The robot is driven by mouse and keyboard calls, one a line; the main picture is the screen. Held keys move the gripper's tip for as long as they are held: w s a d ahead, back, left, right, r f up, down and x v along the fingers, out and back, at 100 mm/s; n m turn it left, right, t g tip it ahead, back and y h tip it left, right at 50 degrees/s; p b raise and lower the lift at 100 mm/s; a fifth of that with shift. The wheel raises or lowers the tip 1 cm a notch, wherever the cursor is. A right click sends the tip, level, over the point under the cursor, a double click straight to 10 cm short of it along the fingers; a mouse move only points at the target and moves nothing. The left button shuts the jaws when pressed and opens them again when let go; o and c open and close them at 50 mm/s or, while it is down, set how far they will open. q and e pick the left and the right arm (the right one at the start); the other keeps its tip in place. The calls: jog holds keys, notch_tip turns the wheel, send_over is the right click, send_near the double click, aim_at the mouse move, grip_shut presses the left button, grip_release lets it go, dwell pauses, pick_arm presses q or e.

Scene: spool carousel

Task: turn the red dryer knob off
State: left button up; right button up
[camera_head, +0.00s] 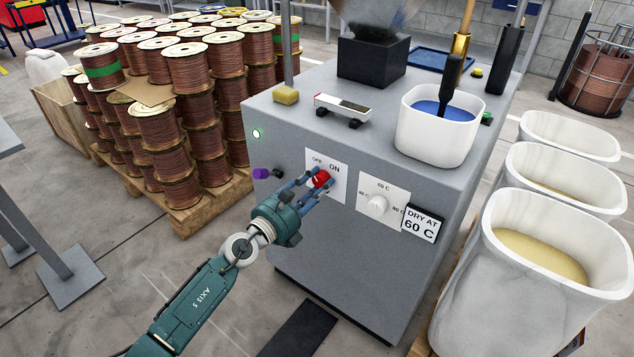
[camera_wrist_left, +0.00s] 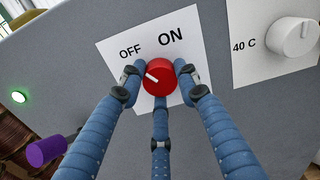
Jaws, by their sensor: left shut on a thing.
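The red dryer knob (camera_head: 321,178) sits on a white label plate (camera_head: 340,190) on the front of the grey dryer cabinet. The plate carries OFF on the left and ON on the right. My left gripper (camera_head: 317,184) has its blue fingers closed around the knob. In the left wrist view, the knob (camera_wrist_left: 159,77) shows between the three fingertips of the left gripper (camera_wrist_left: 160,82). Its white mark lies on the left part of its face and points left and slightly up, towards the OFF side. My right gripper is not in view.
A white temperature dial (camera_head: 376,205) sits right of the knob, beside a "DRY AT 60 C" sign (camera_head: 421,224). A purple knob (camera_head: 262,174) sticks out at the left, below a lit green lamp (camera_head: 257,134). White bins (camera_head: 500,290) stand at the right, copper spools (camera_head: 160,130) at the left.

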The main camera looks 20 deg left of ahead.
pick_arm(q)
jog(key=shift+f, duration=0.3)
jog(key=o, duration=1)
jog(key=shift+c, duration=0.2)
jog(key=shift+o, duration=0.9)
jog(key=shift+r, duration=0.1)
jog(key=v, duration=1.2)
